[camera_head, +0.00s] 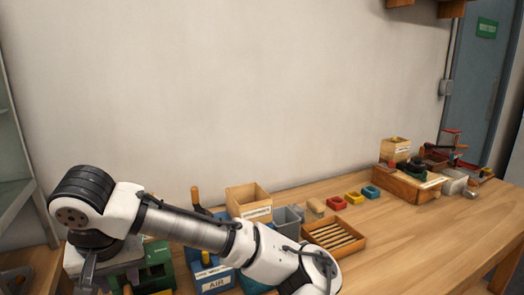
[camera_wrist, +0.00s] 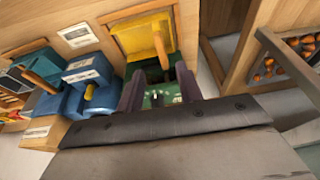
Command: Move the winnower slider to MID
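My gripper (camera_wrist: 159,76) shows in the wrist view as two dark purple fingers set apart, with a gap between them. A blue unit (camera_wrist: 88,68) with a white label stands just left of the fingers. In the head view a blue machine marked AIR (camera_head: 212,281), perhaps the winnower, stands partly behind my arm, beside a green machine (camera_head: 158,268). The slider and its setting cannot be made out.
A yellow panel (camera_wrist: 140,38) with a wooden handle is beyond the fingers. Chestnuts (camera_wrist: 300,43) lie in a tray at the right. In the head view a wooden box (camera_head: 240,195), grey bin (camera_head: 288,215) and slatted tray (camera_head: 352,242) stand right of the machines. The right front table is clear.

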